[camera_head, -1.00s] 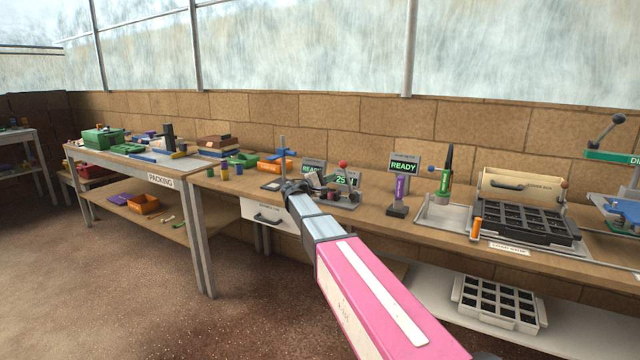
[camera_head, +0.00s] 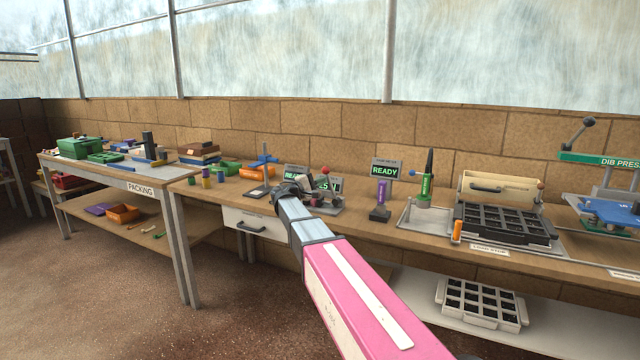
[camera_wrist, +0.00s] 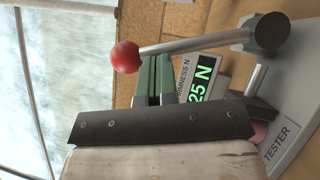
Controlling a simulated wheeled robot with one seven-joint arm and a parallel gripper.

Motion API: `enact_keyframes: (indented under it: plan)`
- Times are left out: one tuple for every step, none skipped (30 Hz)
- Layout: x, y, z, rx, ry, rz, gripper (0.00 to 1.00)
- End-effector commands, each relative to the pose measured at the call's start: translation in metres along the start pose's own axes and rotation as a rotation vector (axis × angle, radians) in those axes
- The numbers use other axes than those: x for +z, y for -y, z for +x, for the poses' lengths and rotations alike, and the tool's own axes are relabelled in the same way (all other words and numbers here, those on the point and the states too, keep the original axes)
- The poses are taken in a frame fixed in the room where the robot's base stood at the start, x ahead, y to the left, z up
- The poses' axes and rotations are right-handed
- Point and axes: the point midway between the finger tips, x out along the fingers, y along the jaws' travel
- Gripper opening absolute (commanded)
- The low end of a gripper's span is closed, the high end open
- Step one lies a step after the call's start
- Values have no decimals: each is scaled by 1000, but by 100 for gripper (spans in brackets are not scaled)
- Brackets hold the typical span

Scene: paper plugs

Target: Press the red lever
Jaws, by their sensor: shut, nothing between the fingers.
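The red lever's ball knob (camera_head: 325,169) stands above the firmness tester on the bench, just right of my gripper's end in the head view. In the wrist view the red knob (camera_wrist: 125,57) is large, on a grey rod (camera_wrist: 200,42) running right to a dark hub (camera_wrist: 266,34). My gripper (camera_wrist: 156,62) has its green fingers together and empty. Their tips show right beside the knob and rod in the picture; I cannot tell whether they touch. The tester's display (camera_wrist: 202,80) reads 25 N and is partly covered by my gripper.
A READY sign (camera_head: 385,171) on a purple post stands right of the tester. Farther right are a green-and-black tool (camera_head: 426,182), a black cell tray (camera_head: 505,222) and a blue-and-green press (camera_head: 607,211). The packing table (camera_head: 100,174) is at left.

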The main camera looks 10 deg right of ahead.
Motion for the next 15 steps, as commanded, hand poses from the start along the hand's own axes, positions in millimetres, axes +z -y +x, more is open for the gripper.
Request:
enact_keyframes:
  plan:
    - [1, 0, 0, -3, 1, 5, 0]
    - [1, 0, 1, -5, 1, 8, 0]
    - [2, 0, 1, -9, 1, 12, 0]
    - [2, 0, 1, -11, 1, 16, 0]
    - [2, 0, 2, -14, 1, 19, 0]
    - [3, -1, 2, -18, 1, 25, 0]
    - [3, -1, 2, -21, 1, 29, 0]
    - [4, -1, 2, -25, 1, 35, 0]
    - [5, -1, 3, -30, 1, 44, 0]
    - [6, -2, 4, -35, 1, 52, 0]
    - [7, -2, 4, -41, 1, 60, 0]
    - [8, -2, 5, -51, 1, 74, 0]
    - [10, -2, 6, -58, 2, 85, 0]
    - [11, -3, 7, -66, 2, 99, 0]
    - [13, -4, 8, -80, 2, 118, 0]
